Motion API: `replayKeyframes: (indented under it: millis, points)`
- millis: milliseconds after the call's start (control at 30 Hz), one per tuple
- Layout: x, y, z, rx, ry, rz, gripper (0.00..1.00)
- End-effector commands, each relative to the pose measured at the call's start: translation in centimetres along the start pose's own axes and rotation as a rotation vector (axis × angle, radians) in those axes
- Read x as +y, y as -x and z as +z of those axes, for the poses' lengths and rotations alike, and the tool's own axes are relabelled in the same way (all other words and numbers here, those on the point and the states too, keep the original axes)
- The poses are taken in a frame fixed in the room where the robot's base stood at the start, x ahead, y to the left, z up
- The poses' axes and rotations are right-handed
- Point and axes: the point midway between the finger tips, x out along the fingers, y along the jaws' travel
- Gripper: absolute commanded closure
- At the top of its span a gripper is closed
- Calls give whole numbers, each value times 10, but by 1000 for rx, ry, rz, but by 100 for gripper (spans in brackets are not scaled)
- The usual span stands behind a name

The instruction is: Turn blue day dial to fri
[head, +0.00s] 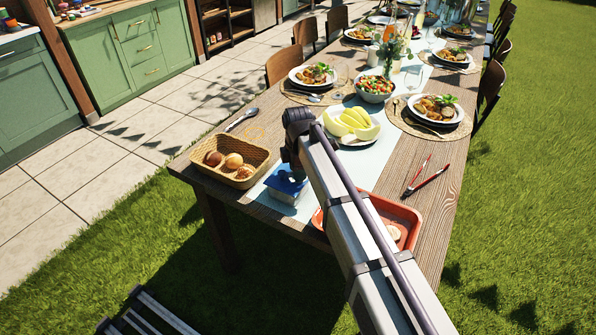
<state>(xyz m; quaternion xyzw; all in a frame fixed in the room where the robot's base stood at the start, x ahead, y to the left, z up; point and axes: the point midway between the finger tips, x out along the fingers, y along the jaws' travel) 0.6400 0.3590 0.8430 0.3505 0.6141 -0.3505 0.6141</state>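A small box with a blue top (279,186) and pale sides stands near the front end of the table, by the bread basket. It is probably the blue day dial, but no dial face or day letters are readable. My gripper (292,174) points down at the top of the blue box and covers part of it. Its fingers are small and dark here, so I cannot tell whether they touch the box or whether they are open or shut.
A basket of bread rolls (262,157) stands left of the box. An orange tray (411,219) lies to the right, partly behind my arm. Red-handled tongs (427,181), a plate of melon slices (372,128) and a spoon (242,119) lie near. Set plates fill the far table.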

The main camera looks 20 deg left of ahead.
Motion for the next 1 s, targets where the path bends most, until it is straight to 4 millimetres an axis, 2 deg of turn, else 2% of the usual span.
replayKeyframes:
  millis: [33, 367, 733, 1000]
  points:
    - [0, 0, 0, 0, 0, 0, 70]
    - [0, 0, 0, 0, 0, 0, 100]
    - [0, 0, 0, 0, -47, 0, 100]
    - [0, 0, 0, 0, -208, 0, 100]
